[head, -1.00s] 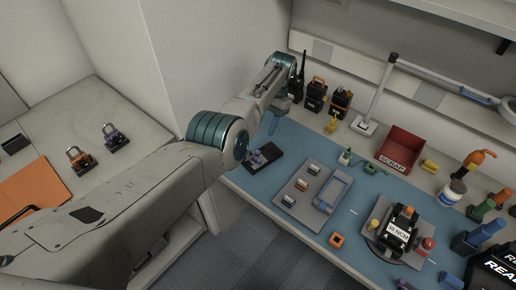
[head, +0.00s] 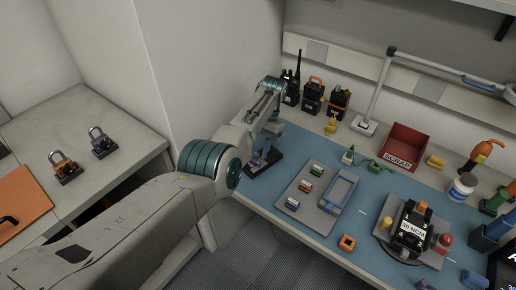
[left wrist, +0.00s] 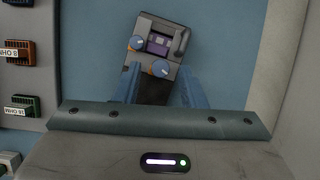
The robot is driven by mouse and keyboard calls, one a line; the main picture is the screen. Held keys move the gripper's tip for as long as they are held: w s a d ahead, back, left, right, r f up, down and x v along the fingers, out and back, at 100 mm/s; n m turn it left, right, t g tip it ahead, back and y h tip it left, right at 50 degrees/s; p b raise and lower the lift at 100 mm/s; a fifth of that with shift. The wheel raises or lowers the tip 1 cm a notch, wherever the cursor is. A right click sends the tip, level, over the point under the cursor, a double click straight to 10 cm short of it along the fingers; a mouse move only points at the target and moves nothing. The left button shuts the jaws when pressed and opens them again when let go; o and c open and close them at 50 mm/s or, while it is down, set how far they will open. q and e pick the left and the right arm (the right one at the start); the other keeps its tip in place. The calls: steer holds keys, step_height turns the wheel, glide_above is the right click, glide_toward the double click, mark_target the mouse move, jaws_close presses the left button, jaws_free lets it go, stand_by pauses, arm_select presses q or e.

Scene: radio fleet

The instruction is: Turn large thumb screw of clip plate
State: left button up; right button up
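The clip plate (head: 264,161) is a dark plate at the left end of the blue mat, partly hidden by my left arm. In the left wrist view the plate (left wrist: 156,88) has a purple block in its middle. Two blue-and-orange knobs are on it, a smaller thumb screw (left wrist: 137,43) and a slightly larger thumb screw (left wrist: 160,68). My left gripper (left wrist: 158,72) is open, its blue fingers on either side of the plate's near part, with the larger knob between their tips. Contact cannot be told. In the head view the gripper (head: 268,142) is just over the plate. My right gripper is not in view.
A grey tray (head: 312,217) with several small resistor blocks lies right of the plate. Radios (head: 312,95) stand behind. A red scrap bin (head: 404,147) and a black torque device (head: 412,232) are further right. A wall rises close on the left.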

arm_select(q)
jaws_close()
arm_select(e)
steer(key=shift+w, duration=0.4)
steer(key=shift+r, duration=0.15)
arm_select(q)
steer(key=shift+d+r+m+p, duration=0.1)
steer(key=shift+r+m+p, duration=0.05)
steer(key=shift+m+p, duration=0.65)
steer(key=m+p, duration=0.1)
steer(key=m+y+p, duration=0.1)
steer(key=p, duration=0.1)
steer(key=shift+s+d+r+t, duration=0.1)
steer(key=shift+s+r+t, duration=0.05)
steer(key=shift+t, duration=0.25)
steer(key=shift+s+f+m+t+p, duration=0.1)
steer(key=shift+f+m+t+p, duration=0.15)
steer(key=shift+m+p, duration=0.9)
steer(key=shift+p, duration=0.35)
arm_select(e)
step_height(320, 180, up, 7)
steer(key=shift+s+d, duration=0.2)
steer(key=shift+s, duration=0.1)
arm_select(q)
steer(key=shift+f, duration=0.1)
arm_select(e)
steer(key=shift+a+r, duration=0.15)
